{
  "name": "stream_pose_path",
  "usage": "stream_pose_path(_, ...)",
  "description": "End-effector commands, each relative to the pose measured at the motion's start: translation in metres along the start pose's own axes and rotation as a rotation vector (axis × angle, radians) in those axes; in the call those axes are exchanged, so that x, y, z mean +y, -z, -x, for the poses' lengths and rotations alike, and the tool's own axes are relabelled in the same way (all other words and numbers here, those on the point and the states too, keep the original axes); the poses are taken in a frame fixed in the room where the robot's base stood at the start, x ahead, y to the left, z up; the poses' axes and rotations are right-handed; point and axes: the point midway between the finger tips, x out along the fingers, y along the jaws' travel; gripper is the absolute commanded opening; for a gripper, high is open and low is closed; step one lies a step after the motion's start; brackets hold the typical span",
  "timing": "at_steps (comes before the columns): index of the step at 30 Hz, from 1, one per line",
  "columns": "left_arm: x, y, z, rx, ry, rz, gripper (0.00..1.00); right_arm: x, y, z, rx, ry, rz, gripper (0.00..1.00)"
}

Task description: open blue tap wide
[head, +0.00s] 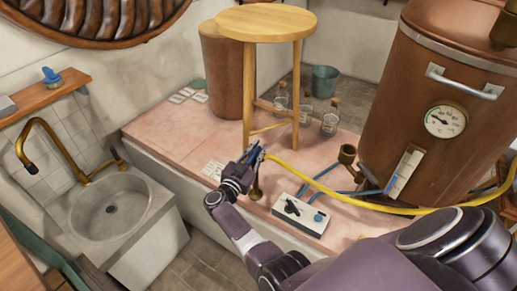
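My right gripper (252,160) reaches in from the lower right on a purple arm, over the front edge of the pink-tiled platform. Small blue parts show at its fingertips, and a brass piece (256,190) hangs just below. These may belong to the blue tap, but the fingers cover most of it, so I cannot tell its handle position or whether the fingers grip it. My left gripper is not in view.
A white control box (302,213) with a black and a blue knob stands right of the gripper. A yellow hose (330,182) crosses the platform. A wooden stool (265,22) and glass bottles (330,122) stand behind. A sink (110,207) is at left.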

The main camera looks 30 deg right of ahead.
Motion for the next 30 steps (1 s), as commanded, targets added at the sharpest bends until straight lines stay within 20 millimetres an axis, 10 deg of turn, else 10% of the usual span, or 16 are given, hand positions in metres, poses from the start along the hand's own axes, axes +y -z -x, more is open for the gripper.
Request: stream_pose_path(30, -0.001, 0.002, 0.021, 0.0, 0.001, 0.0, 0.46, -0.007, -0.002, 0.0, -0.072, 0.397, 0.005, 0.31)
